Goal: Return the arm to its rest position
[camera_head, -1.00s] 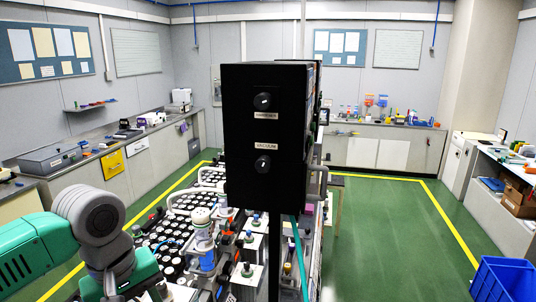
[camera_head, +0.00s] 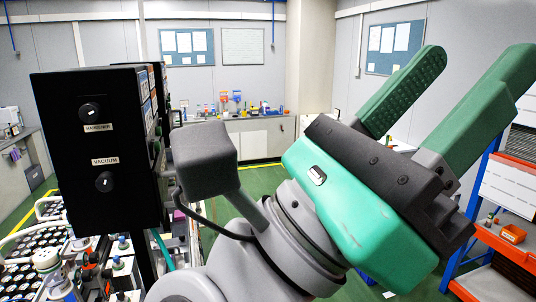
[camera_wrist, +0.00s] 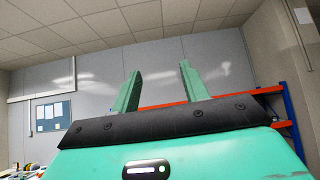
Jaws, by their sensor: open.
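My gripper (camera_head: 463,95) is large in the right half of the head view, with a green body, a dark mounting bar and two green fingers. The fingers stand apart and point up and to the right. Nothing is between them. The lower arm is cut off by the bottom edge of the head view.
A black control box (camera_head: 95,150) labelled VACUUM stands at left, above a bench of speaker parts (camera_head: 35,265). An orange and blue shelf rack (camera_head: 510,250) stands at right. A counter (camera_head: 255,138) runs along the back wall. Green floor shows between.

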